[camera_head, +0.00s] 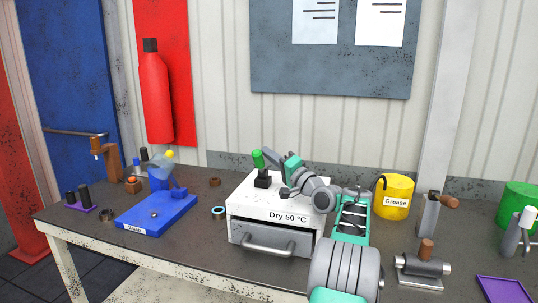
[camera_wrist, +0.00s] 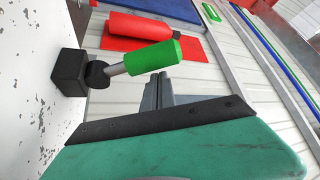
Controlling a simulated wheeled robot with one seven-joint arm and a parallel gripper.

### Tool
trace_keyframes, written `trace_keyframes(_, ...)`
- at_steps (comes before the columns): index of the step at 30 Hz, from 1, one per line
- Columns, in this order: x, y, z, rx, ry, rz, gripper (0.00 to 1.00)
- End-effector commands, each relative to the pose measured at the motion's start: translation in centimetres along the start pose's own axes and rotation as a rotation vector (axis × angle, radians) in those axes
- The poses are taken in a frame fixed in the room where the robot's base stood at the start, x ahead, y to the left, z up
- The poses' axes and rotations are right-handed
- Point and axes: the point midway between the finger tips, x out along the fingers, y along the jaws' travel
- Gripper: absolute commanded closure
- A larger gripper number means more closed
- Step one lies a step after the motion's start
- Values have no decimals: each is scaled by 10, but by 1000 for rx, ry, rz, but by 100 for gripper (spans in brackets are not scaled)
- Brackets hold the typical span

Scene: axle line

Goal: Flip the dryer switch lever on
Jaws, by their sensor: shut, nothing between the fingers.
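The dryer (camera_head: 262,212) is a white box labelled "Dry 50 °C" with a grey drawer front, standing on the bench. Its switch lever (camera_head: 258,160) has a green grip on a black base on the dryer's top and stands roughly upright, slightly tilted. In the wrist view the lever's green grip (camera_wrist: 153,57) and grey rod extend from the black base (camera_wrist: 70,72). My gripper (camera_head: 271,155) is shut and empty, its tips just right of the green grip. In the wrist view the fingers (camera_wrist: 158,92) lie close beside the grip; whether they touch it I cannot tell.
A blue wash tray (camera_head: 140,222) lies left of the dryer, with a small ring (camera_head: 218,212) between them. A yellow grease pot (camera_head: 394,196) stands to the right behind my arm. A metal fixture (camera_head: 422,268) sits at the front right.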

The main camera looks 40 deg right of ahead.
Motion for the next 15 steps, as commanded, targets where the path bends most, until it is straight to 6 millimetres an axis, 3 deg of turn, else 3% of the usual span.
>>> trace_keyframes(4, 14, -12, -25, 1, -5, -3, 100)
trace_keyframes(6, -4, -1, -21, 2, -3, -2, 100)
trace_keyframes(15, -67, 1, -21, -1, -2, -3, 100)
